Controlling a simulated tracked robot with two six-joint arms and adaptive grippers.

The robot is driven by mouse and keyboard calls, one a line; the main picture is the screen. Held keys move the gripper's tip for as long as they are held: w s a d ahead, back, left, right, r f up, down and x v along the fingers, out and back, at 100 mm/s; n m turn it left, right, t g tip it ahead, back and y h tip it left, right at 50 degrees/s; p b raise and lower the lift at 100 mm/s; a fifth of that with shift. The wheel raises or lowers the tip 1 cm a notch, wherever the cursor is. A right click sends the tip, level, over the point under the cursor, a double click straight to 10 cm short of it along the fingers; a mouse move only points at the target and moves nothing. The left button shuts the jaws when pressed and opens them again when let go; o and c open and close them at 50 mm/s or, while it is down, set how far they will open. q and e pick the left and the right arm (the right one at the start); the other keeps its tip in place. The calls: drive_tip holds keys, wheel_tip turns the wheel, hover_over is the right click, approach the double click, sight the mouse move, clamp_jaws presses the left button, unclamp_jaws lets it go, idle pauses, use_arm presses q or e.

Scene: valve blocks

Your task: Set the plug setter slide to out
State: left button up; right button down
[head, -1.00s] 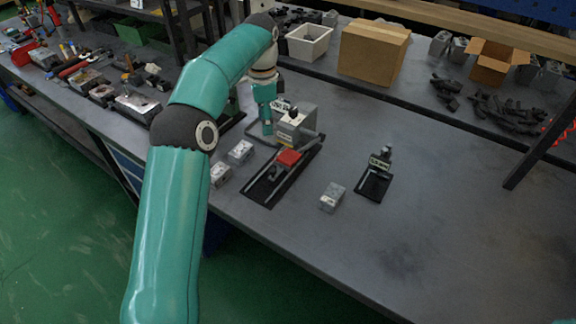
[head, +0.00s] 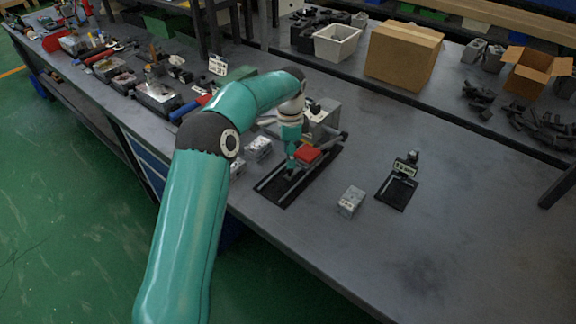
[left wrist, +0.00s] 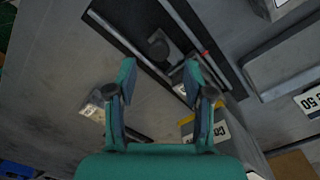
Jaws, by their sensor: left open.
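The plug setter stands on the bench in the head view, with a black railed base (head: 278,187), a red block (head: 307,154) on the rails and a grey body (head: 322,118) at the far end. My left gripper (head: 292,164) points down just left of the red block; I cannot tell from the head view whether it touches. In the left wrist view its two fingers (left wrist: 160,72) are apart, with nothing clearly held between them. A dark round knob (left wrist: 158,45) on the rail assembly shows just beyond the fingertips. My right gripper is not in view.
Small grey valve blocks stand left (head: 258,149) and right (head: 351,201) of the setter. A black stand with a label (head: 397,190) is further right. A cardboard box (head: 403,55) and a white bin (head: 337,42) stand behind. The bench's right front is clear.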

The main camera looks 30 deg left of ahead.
use_arm(q)
drive_tip(key=shift+f, duration=2.35)
clamp_jaws()
